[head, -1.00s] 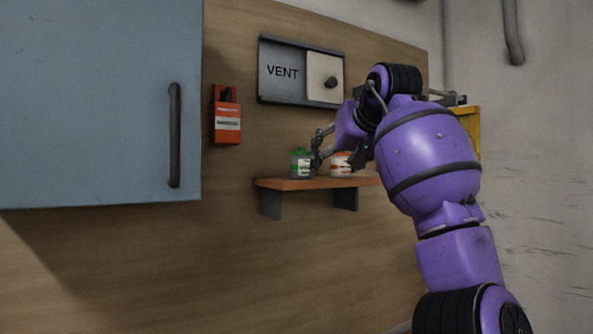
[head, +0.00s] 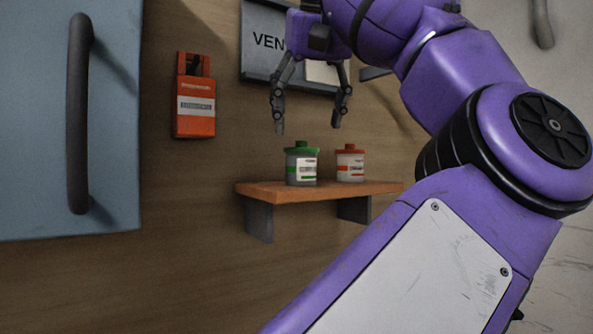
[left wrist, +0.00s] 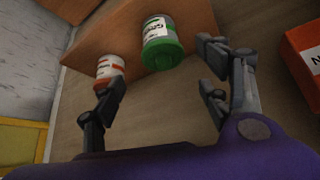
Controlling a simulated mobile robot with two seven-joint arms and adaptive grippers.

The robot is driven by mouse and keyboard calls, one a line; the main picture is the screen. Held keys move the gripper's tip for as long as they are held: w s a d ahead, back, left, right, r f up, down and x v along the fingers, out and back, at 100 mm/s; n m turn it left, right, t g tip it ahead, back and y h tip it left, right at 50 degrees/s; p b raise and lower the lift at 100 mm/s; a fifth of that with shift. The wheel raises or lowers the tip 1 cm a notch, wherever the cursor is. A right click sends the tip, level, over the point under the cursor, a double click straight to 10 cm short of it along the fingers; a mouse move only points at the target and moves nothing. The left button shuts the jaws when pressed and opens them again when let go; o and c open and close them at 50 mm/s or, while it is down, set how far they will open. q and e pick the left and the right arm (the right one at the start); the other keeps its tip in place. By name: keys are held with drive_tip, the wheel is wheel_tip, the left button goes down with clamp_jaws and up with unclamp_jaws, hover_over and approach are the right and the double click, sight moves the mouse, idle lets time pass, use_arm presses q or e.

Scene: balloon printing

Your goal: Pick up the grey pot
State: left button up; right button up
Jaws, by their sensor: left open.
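The grey pot (head: 291,172) has a green lid and a white label with green marks. It stands upright on the left part of a small wooden shelf (head: 262,192). My left gripper (head: 308,130) is open and empty, pointing down above the pots, with its fingertips a little above the green lid and apart from it. In the left wrist view the pot's green lid (left wrist: 163,54) shows ahead between the open fingers (left wrist: 163,70). My right gripper is not in view.
A white pot with an orange lid (head: 350,165) stands just right of the grey pot. An orange box (head: 195,105) hangs on the wall to the left, beside a blue cabinet (head: 35,120). The VENT panel (head: 260,65) is behind my gripper.

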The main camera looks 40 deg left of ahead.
sight(304, 142)
use_arm(q)
drive_tip(key=shift+w+a+f, duration=0.1)
drive_tip(key=shift+a+f, duration=0.05)
drive_tip(key=shift+f, duration=0.6)
drive_tip(key=x, duration=0.5)
drive_tip(key=shift+a+f, duration=0.2)
drive_tip(key=shift+f, duration=0.2)
drive_tip(key=c, duration=1.4)
drive_tip(key=shift+o, duration=0.2)
wheel_tip(304, 142, up, 10)
drive_tip(key=shift+f, duration=0.2)
drive_tip(key=shift+r, duration=0.2)
